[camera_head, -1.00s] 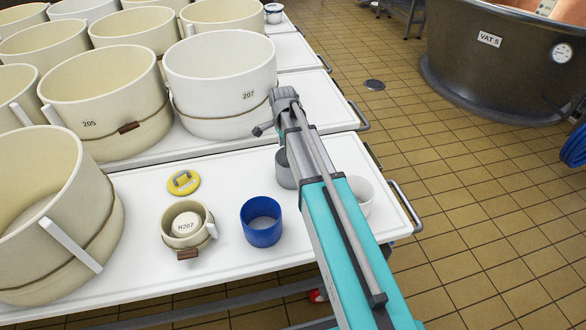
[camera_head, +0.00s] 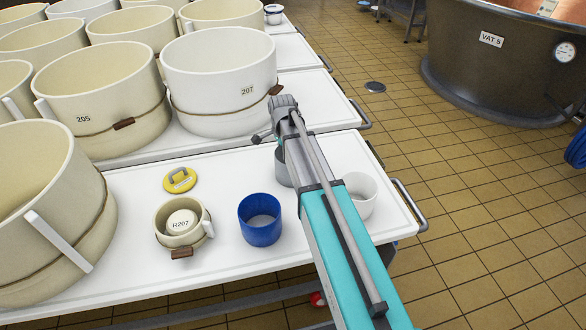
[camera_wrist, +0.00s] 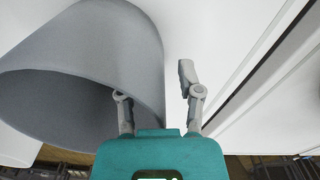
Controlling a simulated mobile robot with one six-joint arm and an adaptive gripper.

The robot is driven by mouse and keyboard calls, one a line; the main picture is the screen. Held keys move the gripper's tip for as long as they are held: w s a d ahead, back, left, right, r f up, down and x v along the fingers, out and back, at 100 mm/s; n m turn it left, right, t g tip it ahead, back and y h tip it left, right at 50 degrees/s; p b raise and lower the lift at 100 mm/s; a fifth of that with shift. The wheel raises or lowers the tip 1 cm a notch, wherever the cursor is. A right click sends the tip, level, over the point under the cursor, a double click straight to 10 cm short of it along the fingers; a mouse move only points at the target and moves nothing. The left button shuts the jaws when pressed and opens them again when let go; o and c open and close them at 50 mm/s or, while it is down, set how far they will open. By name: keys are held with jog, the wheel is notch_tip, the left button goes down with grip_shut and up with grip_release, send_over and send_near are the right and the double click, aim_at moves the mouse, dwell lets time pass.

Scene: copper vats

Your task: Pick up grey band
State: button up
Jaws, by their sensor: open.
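The grey band (camera_head: 283,167) is a plain grey ring standing on the white table, partly hidden behind my arm in the head view. In the wrist view the grey band (camera_wrist: 95,50) fills the left side, with its open end facing the camera. My gripper (camera_wrist: 154,80) is open there. Its right finger is outside the band's right wall. Its left finger reaches into the band's opening, and its tip is hidden by the wall. The wall lies between the fingers, apart from the right one.
A blue ring (camera_head: 260,222) and a white ring (camera_head: 359,188) stand on either side of my arm. A small cream mould (camera_head: 180,243) and a yellow piece (camera_head: 180,180) are further left. Large cream moulds (camera_head: 98,92) and a white mould (camera_head: 218,70) stand behind.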

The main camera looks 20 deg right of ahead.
jog(key=shift+f, duration=0.15)
dwell(0.5)
grip_shut()
